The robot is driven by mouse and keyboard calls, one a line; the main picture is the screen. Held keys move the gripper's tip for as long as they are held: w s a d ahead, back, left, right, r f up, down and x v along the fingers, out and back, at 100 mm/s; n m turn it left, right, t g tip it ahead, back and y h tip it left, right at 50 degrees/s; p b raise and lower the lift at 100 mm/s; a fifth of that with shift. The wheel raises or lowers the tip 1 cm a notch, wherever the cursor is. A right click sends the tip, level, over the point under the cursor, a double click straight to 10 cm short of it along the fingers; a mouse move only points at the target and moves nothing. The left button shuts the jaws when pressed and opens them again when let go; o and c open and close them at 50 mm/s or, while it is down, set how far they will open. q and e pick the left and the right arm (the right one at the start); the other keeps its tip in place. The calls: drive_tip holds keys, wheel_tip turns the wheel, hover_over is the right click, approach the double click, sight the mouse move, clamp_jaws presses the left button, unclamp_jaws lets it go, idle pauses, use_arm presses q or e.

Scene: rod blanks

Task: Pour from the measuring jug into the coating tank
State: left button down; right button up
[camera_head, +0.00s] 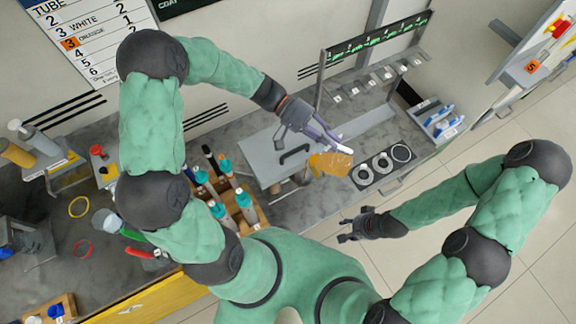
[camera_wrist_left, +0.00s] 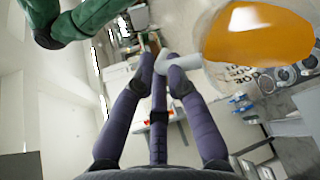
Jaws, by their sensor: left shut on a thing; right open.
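The measuring jug (camera_head: 332,164) is clear and holds orange liquid. My left gripper (camera_head: 328,140) is shut on its pale handle, above the bench. In the left wrist view the jug (camera_wrist_left: 258,38) is at the upper right, and the left gripper's purple fingers (camera_wrist_left: 163,65) close on the handle. A grey, flat-topped box with a black handle (camera_head: 262,157) stands left of the jug; it may be the coating tank, but I cannot tell for sure. My right gripper (camera_head: 350,231) is open and empty, lower and in front of the bench.
A panel with three round rings (camera_head: 383,167) lies right of the jug. A rack with a green sign (camera_head: 375,45) stands behind. Teal-capped bottles (camera_head: 243,198) stand in a wooden holder at the left. A tray with blue-handled items (camera_head: 438,118) is at the right.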

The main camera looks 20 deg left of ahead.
use_arm(q)
drive_tip(key=shift+a+h+b, duration=0.35)
drive_tip(key=shift+a+h, duration=0.05)
idle(2.0)
idle(0.8)
drive_tip(key=d+y+p, duration=0.1)
drive_tip(key=p, duration=0.1)
drive_tip(key=shift+w+d+r+y+p, duration=0.1)
drive_tip(key=shift+d+r+y+p, duration=0.15)
drive_tip(key=shift+d+y+p, duration=0.15)
drive_tip(key=shift+d+f+y+p, duration=0.25)
drive_tip(key=shift+d+y+p, duration=0.15)
drive_tip(key=shift+p, duration=0.05)
drive_tip(key=shift+w+f+n, duration=0.1)
drive_tip(key=shift+f+n, duration=0.05)
drive_tip(key=shift+n, duration=0.15)
